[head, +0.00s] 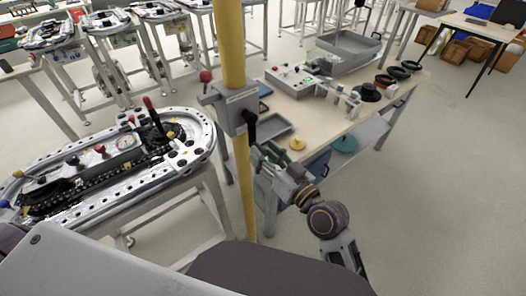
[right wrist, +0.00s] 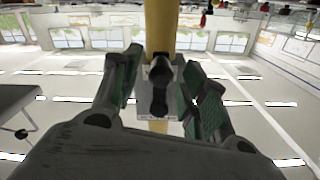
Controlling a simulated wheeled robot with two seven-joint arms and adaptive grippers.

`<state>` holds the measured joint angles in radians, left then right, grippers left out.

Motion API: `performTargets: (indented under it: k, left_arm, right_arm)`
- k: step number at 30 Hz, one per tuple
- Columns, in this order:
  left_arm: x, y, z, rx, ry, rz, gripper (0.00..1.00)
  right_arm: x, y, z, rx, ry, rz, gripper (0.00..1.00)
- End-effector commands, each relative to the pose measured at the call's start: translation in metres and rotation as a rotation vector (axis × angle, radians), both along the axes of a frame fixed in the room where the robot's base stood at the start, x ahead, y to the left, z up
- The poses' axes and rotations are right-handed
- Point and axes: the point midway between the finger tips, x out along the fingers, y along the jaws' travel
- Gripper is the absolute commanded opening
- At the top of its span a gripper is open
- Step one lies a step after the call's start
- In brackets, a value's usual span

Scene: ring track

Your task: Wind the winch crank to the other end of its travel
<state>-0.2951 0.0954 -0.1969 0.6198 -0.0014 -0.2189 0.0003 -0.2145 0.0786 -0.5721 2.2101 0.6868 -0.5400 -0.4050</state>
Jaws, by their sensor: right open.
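A grey box (head: 237,108) is fixed to a yellow post (head: 231,45). A black handle (head: 251,127) sits on its right side and a red-knobbed lever (head: 206,78) on its left. The black handle looks like the winch crank, but I cannot read the label. My right gripper (head: 262,152) is just below and right of the handle. In the right wrist view, the open fingers of the gripper (right wrist: 163,78) stand on either side of the black handle (right wrist: 160,80), with gaps showing; contact is not visible. My left gripper is not in view.
A ring-track table (head: 205,150) with levers and a chain stands left of the post. A workbench (head: 325,120) behind the post holds a grey tray (head: 348,45), a control box (head: 290,80), black rings and a yellow knob (head: 297,143). Open floor (head: 440,180) lies right.

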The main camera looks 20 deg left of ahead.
Motion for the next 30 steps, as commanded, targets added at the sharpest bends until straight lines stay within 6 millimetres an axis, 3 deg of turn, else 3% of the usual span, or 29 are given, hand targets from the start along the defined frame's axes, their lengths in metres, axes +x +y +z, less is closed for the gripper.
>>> performTargets:
  k: [18,28,30]
  left_arm:
    - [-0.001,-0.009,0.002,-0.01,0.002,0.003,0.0]
    - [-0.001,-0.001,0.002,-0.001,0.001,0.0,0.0]
    - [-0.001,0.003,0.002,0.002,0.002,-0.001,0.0]
  right_arm:
    - [0.007,0.01,0.0,-0.001,0.0,0.001,0.43]
    - [0.007,0.01,0.0,0.0,0.0,0.001,0.0]
    - [0.007,0.01,0.0,0.0,0.0,0.001,0.0]
